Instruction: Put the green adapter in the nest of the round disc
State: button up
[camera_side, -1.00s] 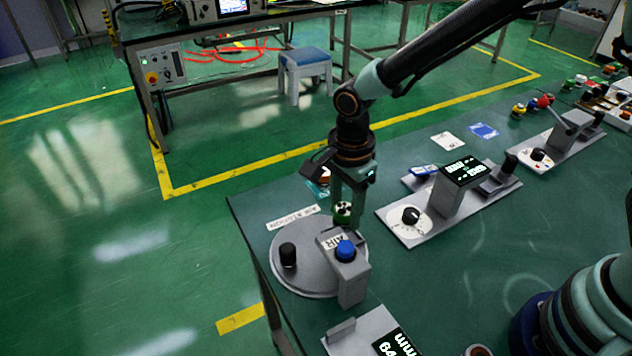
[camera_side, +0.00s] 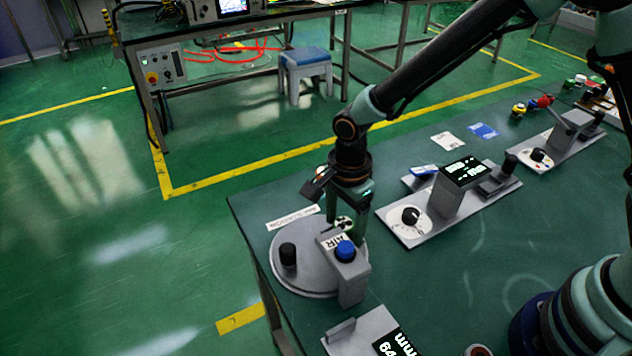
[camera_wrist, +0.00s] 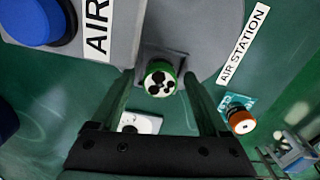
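The green adapter (camera_wrist: 160,79) has a green rim and a white face with black holes. In the wrist view it stands between the two fingers of my gripper (camera_wrist: 160,75), with a visible gap on each side. The fingers look open around it. In the side view the adapter (camera_side: 344,223) is low over the back part of the round disc (camera_side: 305,283), between the fingers of my gripper (camera_side: 346,228). A dark square nest (camera_wrist: 160,54) shows beside the adapter in the wrist view. The adapter appears at the nest; its seating depth is hidden.
The AIR post with a blue button (camera_side: 345,251) stands close in front of the gripper. A black knob (camera_side: 288,255) stands on the disc's left. An orange-rimmed part (camera_wrist: 240,121) lies near the right finger. A dial unit (camera_side: 410,216) is to the right.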

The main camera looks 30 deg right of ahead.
aim_at(344, 223)
notch_tip(344, 223, up, 12)
jog(key=s+d+r+n+t, duration=0.2)
jog(key=s+d+r+n, duration=0.2)
jog(key=d+n, duration=0.4)
jog(key=s+d+r+n+t, duration=0.3)
jog(key=d+r+n, duration=0.3)
jog(key=d+n, duration=0.2)
jog(key=s+d, duration=0.1)
jog(key=d, duration=0.1)
jog(key=shift+d+t, duration=0.3)
jog(key=shift+d, duration=0.05)
